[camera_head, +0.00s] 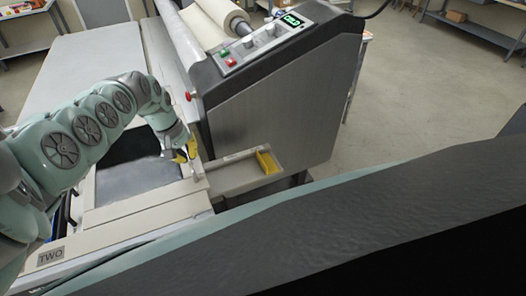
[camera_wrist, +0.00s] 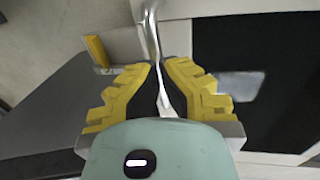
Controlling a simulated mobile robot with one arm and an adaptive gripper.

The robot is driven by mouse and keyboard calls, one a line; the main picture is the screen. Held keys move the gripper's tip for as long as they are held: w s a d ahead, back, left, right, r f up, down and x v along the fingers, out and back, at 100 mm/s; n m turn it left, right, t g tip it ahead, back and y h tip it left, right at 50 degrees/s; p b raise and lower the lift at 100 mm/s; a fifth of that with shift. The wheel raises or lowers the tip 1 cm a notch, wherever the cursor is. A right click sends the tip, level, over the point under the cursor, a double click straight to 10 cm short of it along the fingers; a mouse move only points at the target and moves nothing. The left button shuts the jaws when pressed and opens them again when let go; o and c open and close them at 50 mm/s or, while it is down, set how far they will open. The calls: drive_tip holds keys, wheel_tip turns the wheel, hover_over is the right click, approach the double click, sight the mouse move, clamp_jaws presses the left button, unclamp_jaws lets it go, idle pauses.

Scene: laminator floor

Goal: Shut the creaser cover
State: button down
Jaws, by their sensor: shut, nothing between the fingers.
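A cream-framed unit with a dark panel (camera_head: 132,172) lies on the bench at the left in the head view. I take it to be the creaser, but cannot tell which part is its cover. The dark panel also shows at the right of the wrist view (camera_wrist: 270,75). My gripper (camera_head: 184,154) is at the panel's right edge, pointing down. In the wrist view my gripper (camera_wrist: 161,66) has its yellow fingers close together, shut and empty. A curved metal bar (camera_wrist: 150,28) runs in line with the finger gap; whether the fingers touch it is unclear.
The laminator's tall grey side housing (camera_head: 285,115) stands close to the right of my gripper, with a control panel (camera_head: 265,42) and a red knob (camera_head: 189,96). A small yellow block (camera_head: 267,162) sits on the ledge below. A plate marked TWO (camera_head: 51,256) is at the front.

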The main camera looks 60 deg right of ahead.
hover_over(115, 191)
drive_tip(key=a, duration=0.1)
drive_tip(key=shift+w+f+b, duration=0.1)
drive_tip(key=shift+w+b, duration=0.15)
drive_tip(key=shift+b, duration=0.05)
drive_tip(key=c, duration=1.5)
unclamp_jaws()
drive_tip(key=o, duration=0.5)
drive_tip(key=shift+s, duration=0.1)
drive_tip(key=v, duration=1.2)
